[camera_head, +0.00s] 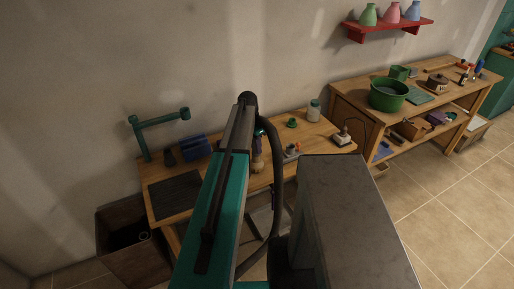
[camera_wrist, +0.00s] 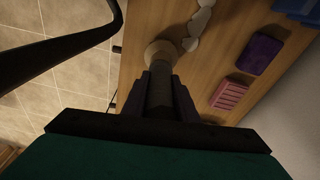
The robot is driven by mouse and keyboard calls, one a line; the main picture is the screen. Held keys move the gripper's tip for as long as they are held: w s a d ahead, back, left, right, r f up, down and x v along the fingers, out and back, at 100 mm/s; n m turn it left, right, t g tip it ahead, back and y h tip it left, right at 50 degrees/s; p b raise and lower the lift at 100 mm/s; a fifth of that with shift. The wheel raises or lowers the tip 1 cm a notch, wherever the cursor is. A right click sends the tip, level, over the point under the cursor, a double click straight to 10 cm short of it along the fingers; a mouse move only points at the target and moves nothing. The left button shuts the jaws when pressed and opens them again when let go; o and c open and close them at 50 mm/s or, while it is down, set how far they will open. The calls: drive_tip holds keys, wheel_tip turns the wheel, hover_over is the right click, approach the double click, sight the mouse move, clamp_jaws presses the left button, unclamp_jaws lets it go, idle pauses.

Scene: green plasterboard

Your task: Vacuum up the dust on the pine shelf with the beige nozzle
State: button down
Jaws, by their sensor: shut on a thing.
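My gripper (camera_wrist: 160,90) is shut on the dark handle of the beige nozzle (camera_wrist: 161,50) in the wrist view. The nozzle's round beige mouth points at a wooden surface, which I take for the pine shelf (camera_wrist: 150,17). Pale, rounded patches (camera_wrist: 197,27), which look like the dust, lie just beyond and right of the mouth. One patch lies at the mouth's edge. I cannot tell whether the mouth touches the wood.
A purple block (camera_wrist: 262,53), a pink ridged block (camera_wrist: 228,94) and a blue thing (camera_wrist: 297,8) lie to the right on the wood. A black hose (camera_wrist: 70,45) arcs at left, over tiled floor. A second bench (camera_head: 425,100) holds a green tub (camera_head: 388,95).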

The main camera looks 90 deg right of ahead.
drive_tip(key=shift+w+d, duration=0.25)
drive_tip(key=shift+d, duration=0.25)
drive_tip(key=shift+w+a, duration=0.1)
drive_tip(key=shift+w, duration=0.1)
drive_tip(key=w+a, duration=0.3)
drive_tip(key=w, duration=0.4)
drive_tip(key=w+a, duration=0.4)
drive_tip(key=w, duration=0.4)
drive_tip(key=shift+w, duration=0.2)
idle(3.8)
drive_tip(key=shift+a, duration=0.1)
drive_tip(key=shift+w, duration=0.1)
idle(0.4)
drive_tip(key=shift+w+d, duration=0.3)
drive_tip(key=shift+d, duration=0.4)
drive_tip(key=shift+w+d, duration=0.3)
drive_tip(key=shift+d, duration=0.35)
